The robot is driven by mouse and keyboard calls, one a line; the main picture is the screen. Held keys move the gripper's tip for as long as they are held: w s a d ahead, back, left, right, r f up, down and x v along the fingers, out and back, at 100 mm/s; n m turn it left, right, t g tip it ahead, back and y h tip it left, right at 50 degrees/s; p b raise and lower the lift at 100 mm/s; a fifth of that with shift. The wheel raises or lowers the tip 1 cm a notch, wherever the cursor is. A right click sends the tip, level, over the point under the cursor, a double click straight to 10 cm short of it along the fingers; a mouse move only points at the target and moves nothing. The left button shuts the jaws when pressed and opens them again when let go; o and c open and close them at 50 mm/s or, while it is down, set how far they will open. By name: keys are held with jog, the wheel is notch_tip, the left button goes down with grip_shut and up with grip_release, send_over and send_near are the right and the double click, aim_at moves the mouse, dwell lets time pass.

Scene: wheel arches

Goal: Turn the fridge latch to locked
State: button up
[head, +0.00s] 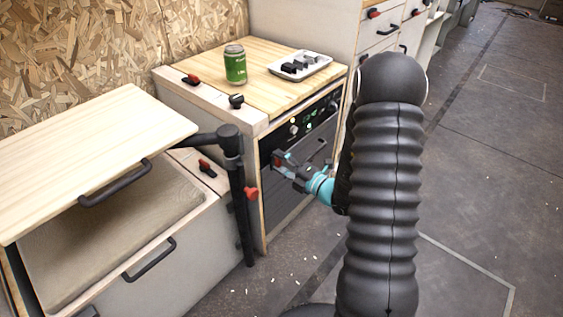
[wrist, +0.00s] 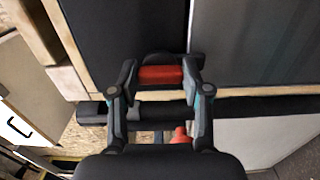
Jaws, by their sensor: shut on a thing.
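The fridge (head: 289,196) has a dark front with a control strip (head: 310,122) across its top, set in the wooden cabinet. Its red latch (head: 279,160) sits near the upper left of the dark door. My gripper (head: 281,163) reaches in from the right and is shut on the latch. In the wrist view, the red latch (wrist: 160,75) lies across the picture between my two fingertips (wrist: 160,78), with a dark rounded base behind it. The fingers hide parts of the latch's ends in the head view.
A green can (head: 235,64) and a white tray (head: 300,66) stand on the cabinet top. The floor at right (head: 480,170) is clear.

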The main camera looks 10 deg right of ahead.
jog(key=shift+d, duration=0.15)
jog(key=o, duration=1.1)
jog(key=shift+c, duration=0.2)
jog(key=shift+o, duration=0.5)
jog(key=v, duration=1.1)
jog(key=shift+s+d, duration=0.2)
jog(key=shift+s, duration=0.15)
